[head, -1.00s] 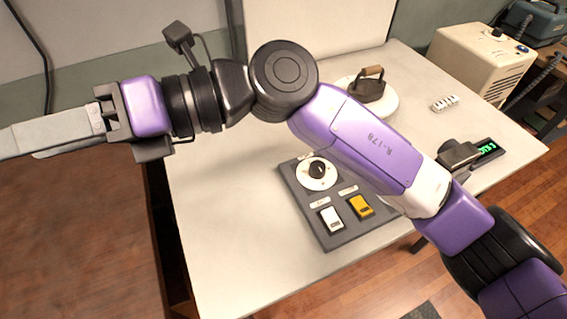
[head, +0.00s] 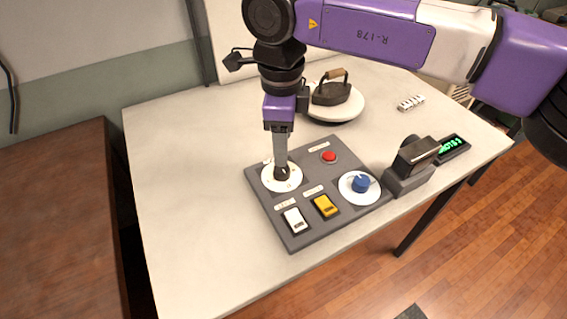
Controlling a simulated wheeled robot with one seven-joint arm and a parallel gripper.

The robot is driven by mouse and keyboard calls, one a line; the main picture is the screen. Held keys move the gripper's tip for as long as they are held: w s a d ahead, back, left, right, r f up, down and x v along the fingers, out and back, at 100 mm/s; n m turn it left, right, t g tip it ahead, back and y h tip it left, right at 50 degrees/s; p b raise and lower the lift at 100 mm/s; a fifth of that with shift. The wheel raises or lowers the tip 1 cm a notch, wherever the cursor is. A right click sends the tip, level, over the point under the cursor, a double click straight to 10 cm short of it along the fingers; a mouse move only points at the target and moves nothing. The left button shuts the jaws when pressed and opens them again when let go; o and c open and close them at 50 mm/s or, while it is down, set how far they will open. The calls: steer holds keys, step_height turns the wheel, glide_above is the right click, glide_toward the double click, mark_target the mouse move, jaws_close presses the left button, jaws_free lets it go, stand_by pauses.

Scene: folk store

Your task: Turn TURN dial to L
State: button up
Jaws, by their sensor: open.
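A grey control panel (head: 270,222) lies on the table. At its back left is a white dial plate (head: 281,187) with a dark knob (head: 282,174). At its right is a second white dial with a blue knob (head: 360,183). The panel labels are too small to read, so I cannot tell which dial is marked TURN or where L is. My gripper (head: 281,164) points down at the dark knob, its fingertips at or just above it. Its jaws are open, seen nearly edge-on. They hide part of the knob, and contact cannot be told.
The panel also bears a red button (head: 328,157), a white switch (head: 295,220) and a yellow switch (head: 325,206). A black device (head: 410,167) and a green-lit display (head: 451,148) stand right. An iron (head: 332,92) rests behind. The table's left side is clear.

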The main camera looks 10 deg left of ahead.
mark_target(282, 172)
step_height(282, 172, down, 7)
steer(key=shift+w+f, duration=0.15)
stand_by(0.4)
jaws_close()
